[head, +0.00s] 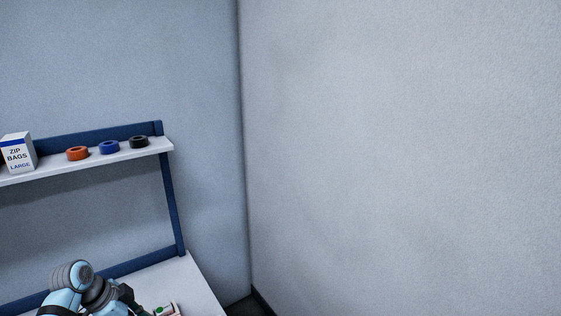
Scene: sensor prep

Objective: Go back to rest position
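One of my arms, light blue with dark grey joints, shows at the bottom left of the head view, over the near part of the white worktop (192,282). It comes in from the lower left, so I take it as my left arm. A dark part at its end, perhaps the body of my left gripper (128,298), points down to the right. Its fingertips cannot be made out, so its opening and any hold are hidden. My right gripper is not in view.
A blue-framed shelf (120,155) above the worktop holds a zip bags box (18,153) and orange (77,153), blue (108,147) and black (139,141) tape rolls. A small pale item with green (165,309) lies by the arm. A bare wall (400,150) fills the right.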

